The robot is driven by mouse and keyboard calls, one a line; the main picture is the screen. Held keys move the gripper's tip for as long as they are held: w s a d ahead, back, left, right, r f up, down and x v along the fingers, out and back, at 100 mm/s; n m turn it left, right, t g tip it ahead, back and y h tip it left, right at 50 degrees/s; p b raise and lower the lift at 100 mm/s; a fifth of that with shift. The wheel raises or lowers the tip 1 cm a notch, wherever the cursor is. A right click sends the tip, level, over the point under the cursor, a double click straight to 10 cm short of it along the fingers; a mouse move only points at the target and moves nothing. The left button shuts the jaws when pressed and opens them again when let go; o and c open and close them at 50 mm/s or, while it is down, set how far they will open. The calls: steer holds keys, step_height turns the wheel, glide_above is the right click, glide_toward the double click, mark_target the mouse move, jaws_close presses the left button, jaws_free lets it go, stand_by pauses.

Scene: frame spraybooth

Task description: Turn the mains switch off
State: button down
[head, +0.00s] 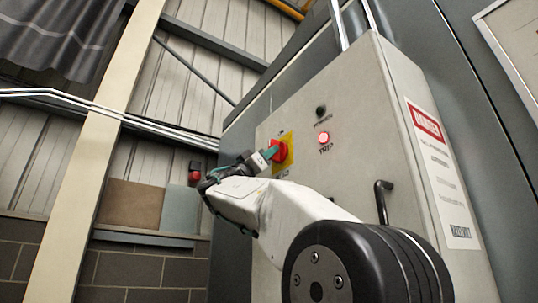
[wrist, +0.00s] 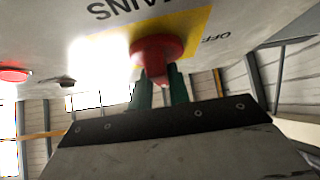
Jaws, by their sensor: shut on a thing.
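The mains switch is a red rotary knob (head: 280,151) on a yellow plate (head: 288,140), set in the front of a grey cabinet (head: 350,100). My gripper (head: 270,154) reaches it from the left, its green fingers at the knob. In the wrist view the red knob (wrist: 157,50) sits between the two green fingers of my gripper (wrist: 158,92), which are shut on its handle.
A lit red TRIP lamp (head: 323,138) and a dark button (head: 320,111) are right of the switch. A black door handle (head: 383,200) sticks out lower on the cabinet. A red button on a dark box (head: 195,172) is on the wall behind my gripper.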

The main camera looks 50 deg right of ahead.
steer(key=shift+s+n+t, duration=0.1)
steer(key=shift+n+t, duration=0.3)
steer(key=shift+s+a+r+n+t+y, duration=0.1)
steer(key=shift+s+r+n+t+y, duration=0.15)
steer(key=shift+n+t+y, duration=2.95)
steer(key=shift+s+r+n+t+y, duration=0.3)
steer(key=shift+n+t, duration=1.25)
steer(key=shift+n, duration=3.7)
steer(key=shift+s+a+r+n+t+y, duration=0.15)
steer(key=shift+n+t+y, duration=2)
steer(key=shift+n, duration=2.1)
steer(key=c, duration=1.3)
jaws_free()
steer(key=shift+d, duration=0.1)
